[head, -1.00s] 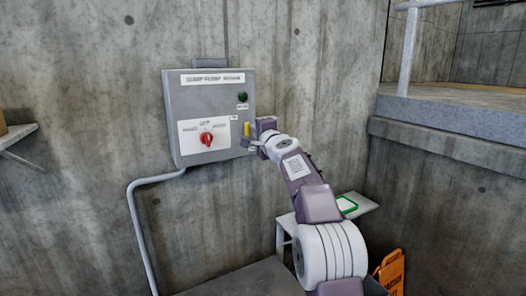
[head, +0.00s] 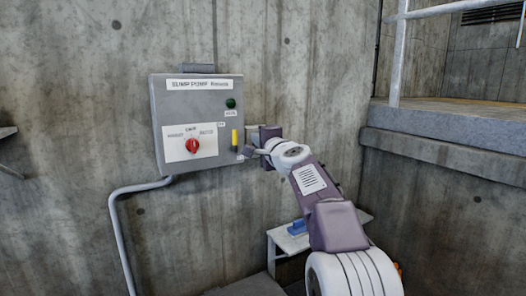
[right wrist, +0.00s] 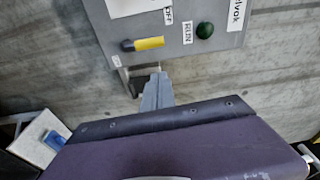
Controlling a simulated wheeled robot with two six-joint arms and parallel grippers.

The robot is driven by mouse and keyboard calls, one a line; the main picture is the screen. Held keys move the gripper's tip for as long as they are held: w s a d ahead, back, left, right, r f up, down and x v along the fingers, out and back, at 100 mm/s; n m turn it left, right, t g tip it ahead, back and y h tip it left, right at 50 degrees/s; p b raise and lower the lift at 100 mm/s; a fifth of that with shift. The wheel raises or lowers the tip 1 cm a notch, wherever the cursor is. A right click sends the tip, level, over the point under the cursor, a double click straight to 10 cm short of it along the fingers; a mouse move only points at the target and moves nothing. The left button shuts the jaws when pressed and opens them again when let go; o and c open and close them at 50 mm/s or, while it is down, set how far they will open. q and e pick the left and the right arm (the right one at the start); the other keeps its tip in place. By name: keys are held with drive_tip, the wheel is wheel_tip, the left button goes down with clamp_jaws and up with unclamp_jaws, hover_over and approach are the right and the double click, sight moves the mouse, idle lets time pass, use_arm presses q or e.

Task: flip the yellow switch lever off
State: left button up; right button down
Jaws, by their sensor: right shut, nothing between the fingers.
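The yellow switch lever (head: 235,137) is on the right part of a grey control box (head: 165,125) on the wall. Its yellow end points up, above a dark base. It also shows in the right wrist view (right wrist: 150,43), lying sideways there. My right gripper (head: 246,151) is shut and empty, just right of the lever's lower end. In the right wrist view, my gripper's fingers (right wrist: 158,82) are near the box's edge, apart from the yellow part. My left gripper is out of view.
The box carries a red rotary knob (head: 193,146) and a dark green lamp (head: 231,103). A grey conduit (head: 115,210) runs down from it. A small shelf (head: 285,240) with a blue item (head: 297,227) is below my arm. A concrete ledge (head: 430,118) is at right.

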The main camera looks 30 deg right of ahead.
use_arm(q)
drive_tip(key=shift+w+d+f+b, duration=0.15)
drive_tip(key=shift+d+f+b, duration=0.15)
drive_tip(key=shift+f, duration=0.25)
use_arm(e)
drive_tip(key=s, duration=0.2)
drive_tip(key=s+d, duration=0.1)
drive_tip(key=shift+f, duration=0.3)
